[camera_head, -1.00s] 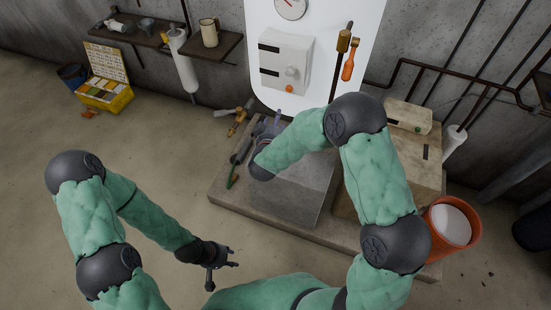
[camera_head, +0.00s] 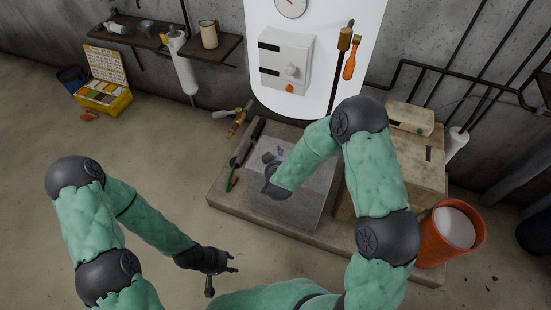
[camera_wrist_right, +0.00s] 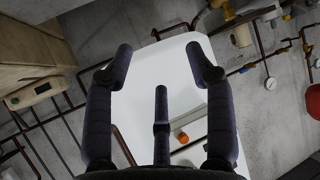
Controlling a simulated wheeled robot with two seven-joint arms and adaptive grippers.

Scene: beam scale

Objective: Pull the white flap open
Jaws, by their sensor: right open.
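A white box (camera_head: 286,60) with a round knob and a small orange button (camera_head: 289,88) is fixed to a white wall panel (camera_head: 345,70). Its front looks closed; which part is the flap, I cannot tell for sure. My right gripper (camera_head: 271,157) is over the grey block, below and apart from the box. In the right wrist view its fingers (camera_wrist_right: 160,62) are spread and empty, pointing toward the white panel (camera_wrist_right: 150,85). The orange button (camera_wrist_right: 183,138) shows between the lower fingers there. My left gripper (camera_head: 224,268) is open and empty, low over the floor.
A grey block (camera_head: 305,208) stands on a low stone slab (camera_head: 235,200). An orange bucket (camera_head: 440,250) is at the right. A brass tap (camera_head: 236,118) and wall pipes (camera_head: 410,65) stick out nearby.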

